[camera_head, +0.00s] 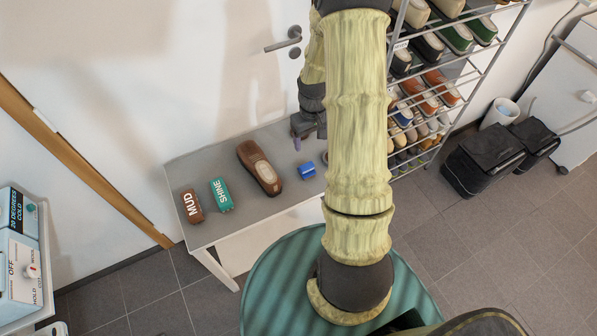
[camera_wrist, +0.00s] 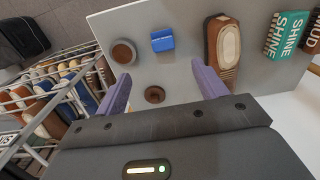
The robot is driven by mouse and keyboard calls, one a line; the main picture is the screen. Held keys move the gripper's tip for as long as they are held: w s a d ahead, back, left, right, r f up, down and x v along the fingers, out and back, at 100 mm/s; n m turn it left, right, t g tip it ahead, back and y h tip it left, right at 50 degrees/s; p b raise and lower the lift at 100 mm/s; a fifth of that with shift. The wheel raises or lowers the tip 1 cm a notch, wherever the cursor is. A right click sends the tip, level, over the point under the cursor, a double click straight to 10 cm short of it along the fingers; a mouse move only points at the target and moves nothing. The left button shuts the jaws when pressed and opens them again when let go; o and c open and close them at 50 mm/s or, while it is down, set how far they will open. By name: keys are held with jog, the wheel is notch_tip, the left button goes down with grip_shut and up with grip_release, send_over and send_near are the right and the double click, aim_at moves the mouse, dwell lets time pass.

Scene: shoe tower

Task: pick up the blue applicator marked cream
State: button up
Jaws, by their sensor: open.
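A small blue block-like applicator (camera_head: 306,170) lies on the grey bench top, right of the brown shoe; any marking on it is too small to read. In the wrist view the blue applicator (camera_wrist: 162,40) lies beyond the fingertips, roughly in line with the gap between them. My gripper (camera_head: 297,143) is over the bench, behind the applicator on the wall side. In the wrist view my gripper (camera_wrist: 161,72) shows two purple fingers spread wide with nothing held between them.
The grey bench (camera_head: 232,146) also bears a brown shoe (camera_head: 260,168), a teal SHINE applicator (camera_head: 221,195) and a brown MUD one (camera_head: 192,206). The wrist view shows a round brown-topped pot (camera_wrist: 123,52) and a round brown piece (camera_wrist: 154,94). A shoe rack (camera_head: 475,75) stands right.

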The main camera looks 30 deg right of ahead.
aim_at(307, 166)
notch_tip(307, 166, down, 12)
jog(key=shift+f+p, duration=0.1)
jog(key=shift+p, duration=0.9)
jog(key=shift+f, duration=0.1)
jog(key=shift+w+a+f+p, duration=0.1)
jog(key=shift+a+f+p, duration=0.1)
jog(key=shift+f+p, duration=0.35)
jog(key=shift+w+f+p, duration=0.15)
jog(key=shift+f+p, duration=0.25)
jog(key=shift+f, duration=1.55)
jog(key=shift+c, duration=0.4)
jog(key=c, duration=1)
